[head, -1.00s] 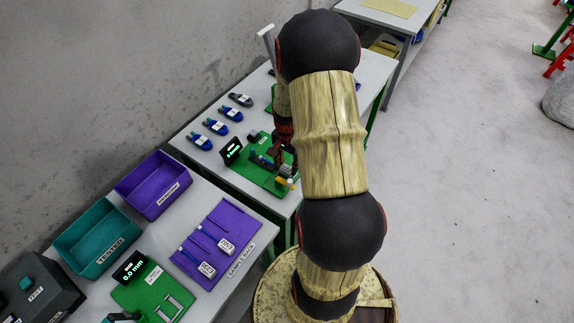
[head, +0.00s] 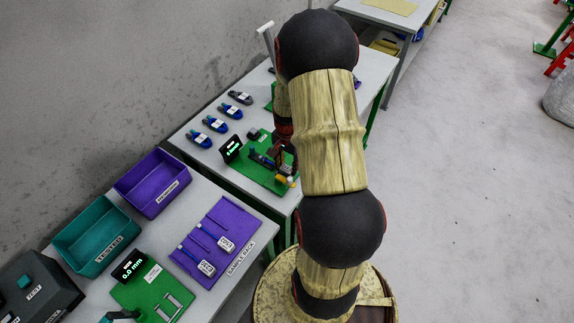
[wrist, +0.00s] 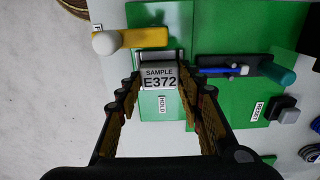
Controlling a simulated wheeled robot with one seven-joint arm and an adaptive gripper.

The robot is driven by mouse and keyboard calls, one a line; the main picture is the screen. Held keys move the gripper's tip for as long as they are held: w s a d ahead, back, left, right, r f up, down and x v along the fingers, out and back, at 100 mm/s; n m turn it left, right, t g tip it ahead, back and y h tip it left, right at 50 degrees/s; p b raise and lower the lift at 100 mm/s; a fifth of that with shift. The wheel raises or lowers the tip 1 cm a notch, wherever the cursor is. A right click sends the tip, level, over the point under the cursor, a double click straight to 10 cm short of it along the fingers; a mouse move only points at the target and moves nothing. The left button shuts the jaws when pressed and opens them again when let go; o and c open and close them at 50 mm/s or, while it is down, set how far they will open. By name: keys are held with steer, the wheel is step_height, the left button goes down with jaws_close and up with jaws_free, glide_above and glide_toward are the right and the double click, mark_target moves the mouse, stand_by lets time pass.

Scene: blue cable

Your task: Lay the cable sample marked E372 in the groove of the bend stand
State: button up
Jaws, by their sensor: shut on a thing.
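My gripper (wrist: 158,84) is shut on the white tag of the cable sample marked E372 (wrist: 158,73), with the tag between its fingertips in the wrist view. In the head view my arm hides much of the gripper.
The stand carries a yellow lever with a white knob (wrist: 104,43), a teal handle (wrist: 279,74) and a display (head: 231,149). The purple sample rack (head: 240,213) holds two tagged samples. Purple (head: 150,200) and teal (head: 78,250) bins stand left.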

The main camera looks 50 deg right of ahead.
steer(key=o, duration=1.2)
steer(key=shift+o, duration=0.2)
steer(key=shift+r+p, duration=2.95)
steer(key=shift+r, duration=1.05)
